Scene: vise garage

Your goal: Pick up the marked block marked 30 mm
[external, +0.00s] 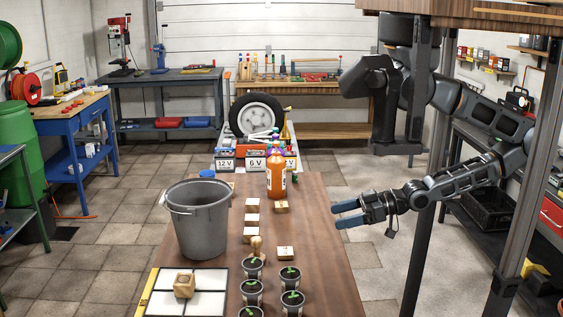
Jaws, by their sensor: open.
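Several small light wooden blocks stand on the brown table (325,275). Three form a column, with a far block (252,203), a middle block (251,218) and a near block (249,233). Another block (281,207) is right of the column, and one more block (285,253) is nearer the camera. The markings are too small to read, so I cannot tell which is 30 mm. My gripper (340,215) is open and empty, its blue-grey fingers pointing left near the table's right edge, right of the blocks and apart from them.
A grey bucket (200,225) stands left of the column. An orange bottle (276,172) stands behind the blocks. Several potted seedlings (291,278) fill the near middle. A wooden cube (184,285) sits on a white-panelled tray (207,303). The table's right strip is clear.

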